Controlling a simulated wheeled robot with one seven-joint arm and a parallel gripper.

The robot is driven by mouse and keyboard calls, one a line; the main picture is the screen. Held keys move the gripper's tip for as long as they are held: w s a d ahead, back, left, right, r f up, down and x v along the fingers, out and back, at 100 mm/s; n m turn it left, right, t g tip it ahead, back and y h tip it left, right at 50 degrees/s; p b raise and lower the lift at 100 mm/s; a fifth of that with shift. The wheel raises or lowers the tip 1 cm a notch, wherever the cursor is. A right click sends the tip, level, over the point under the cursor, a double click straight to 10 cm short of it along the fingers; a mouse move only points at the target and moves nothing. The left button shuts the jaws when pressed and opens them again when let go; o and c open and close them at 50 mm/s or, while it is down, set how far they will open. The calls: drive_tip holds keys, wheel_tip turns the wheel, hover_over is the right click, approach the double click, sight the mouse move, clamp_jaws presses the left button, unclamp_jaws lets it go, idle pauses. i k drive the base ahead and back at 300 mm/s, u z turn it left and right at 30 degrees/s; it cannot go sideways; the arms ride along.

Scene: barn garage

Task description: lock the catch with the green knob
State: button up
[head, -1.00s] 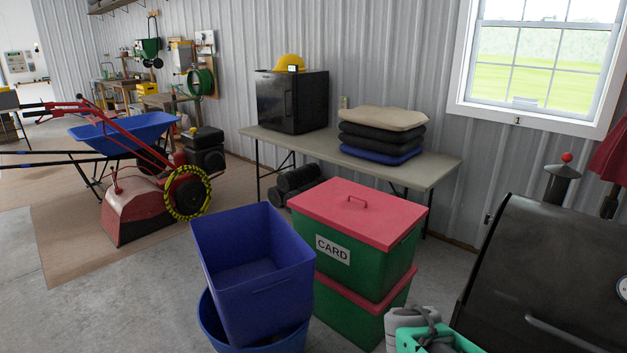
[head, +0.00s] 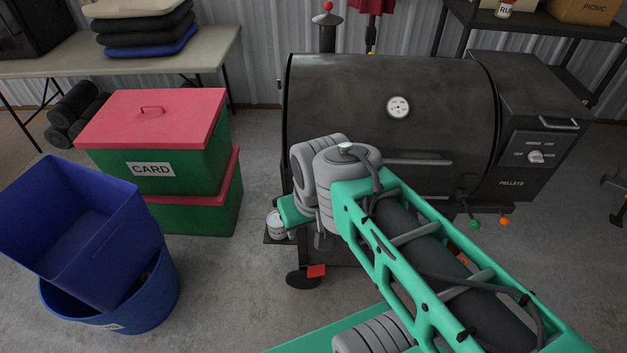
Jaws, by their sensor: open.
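A small green knob (head: 475,224) hangs below the right part of the black pellet grill (head: 330,110), at the end of a dark, slanting lever. An orange knob (head: 504,222) is just to its right, under the pellet box. The catch itself is too small and dark for me to tell its position. My teal and grey arm crosses the lower right in front of the grill, to the left of and below the green knob. My gripper does not show; the arm seems to hide it.
Red-lidded green bins (head: 150,135) and a blue bin (head: 85,215) stand at left. A red tab (head: 316,271) sits low by a dark wheel under the grill. A shelf (head: 560,28) stands behind. The floor right of the arm is mostly clear.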

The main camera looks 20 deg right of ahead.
sight(474, 223)
drive_tip(key=u, duration=0.45)
drive_tip(key=k, duration=0.5)
drive_tip(key=u, duration=1.15)
drive_tip(key=k, duration=0.75)
drive_tip(key=u, duration=0.45)
drive_tip(key=k, duration=0.9)
drive_tip(key=z, duration=0.9)
drive_tip(key=k, duration=1)
drive_tip(key=z, duration=0.95)
